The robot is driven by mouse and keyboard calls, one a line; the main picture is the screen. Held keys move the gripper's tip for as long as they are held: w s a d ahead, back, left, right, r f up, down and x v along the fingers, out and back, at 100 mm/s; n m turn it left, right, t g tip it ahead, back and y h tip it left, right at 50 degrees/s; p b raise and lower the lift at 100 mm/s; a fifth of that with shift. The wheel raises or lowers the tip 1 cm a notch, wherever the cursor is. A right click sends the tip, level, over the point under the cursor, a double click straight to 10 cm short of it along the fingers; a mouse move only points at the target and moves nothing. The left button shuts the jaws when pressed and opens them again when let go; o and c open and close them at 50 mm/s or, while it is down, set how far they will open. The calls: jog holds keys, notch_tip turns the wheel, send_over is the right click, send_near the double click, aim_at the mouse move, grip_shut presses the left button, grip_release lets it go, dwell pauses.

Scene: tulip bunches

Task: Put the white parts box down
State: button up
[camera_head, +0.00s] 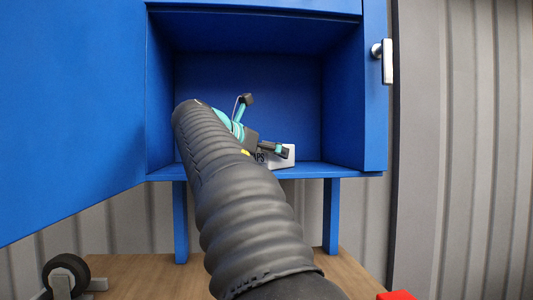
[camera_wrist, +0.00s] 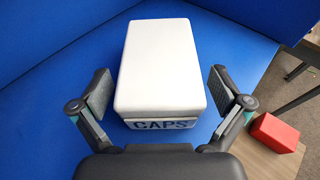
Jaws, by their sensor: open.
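The white parts box (camera_wrist: 160,65), marked "CAPS" on its front, rests on the blue floor of the cabinet. In the head view only a small part of the white parts box (camera_head: 287,157) shows, since my arm and gripper cover the rest. My gripper (camera_wrist: 158,92) is open, with one finger on each side of the box's near end. Gaps show between both fingers and the box sides. In the head view my gripper (camera_head: 262,125) is inside the cabinet opening, at the box.
The blue cabinet (camera_head: 353,120) stands on legs, with its door (camera_head: 65,110) swung open at left. Below is a wooden surface (camera_head: 135,270) with a dark wheel-like object (camera_head: 66,272) at left and a red block (camera_head: 396,295) at right. Bare cabinet floor surrounds the box.

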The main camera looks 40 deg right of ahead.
jog(key=shift+r, duration=0.15)
jog(key=v, duration=0.7)
jog(key=shift+s+a, duration=0.1)
jog(key=shift+a, duration=0.2)
